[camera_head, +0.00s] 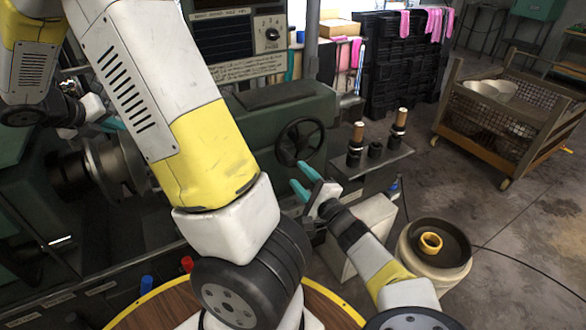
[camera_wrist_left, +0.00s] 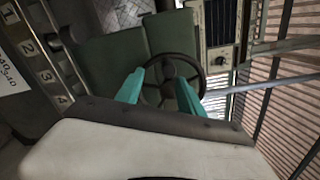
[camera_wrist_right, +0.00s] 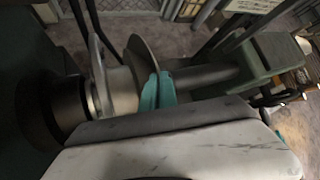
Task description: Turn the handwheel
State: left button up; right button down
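The black handwheel (camera_head: 299,142) is on the front of the green machine's right-hand housing (camera_head: 285,115). In the left wrist view, the handwheel (camera_wrist_left: 170,80) shows its rim and hub straight beyond the fingers. My left gripper (camera_head: 306,180) is open with teal fingers, just below and in front of the wheel. In the left wrist view, the fingers (camera_wrist_left: 159,92) overlap the wheel's two sides; contact cannot be told. My right gripper (camera_wrist_right: 157,93) has its fingers together beside a round metal disc (camera_wrist_right: 143,58); whether they touch it is unclear. In the head view, my right arm partly hides it.
A shelf with several wooden-handled tools (camera_head: 358,135) stands right of the wheel. A bucket (camera_head: 440,245) with a yellow ring (camera_head: 431,242) is at lower right.

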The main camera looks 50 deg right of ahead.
pick_arm(q)
jog(key=v, duration=0.6)
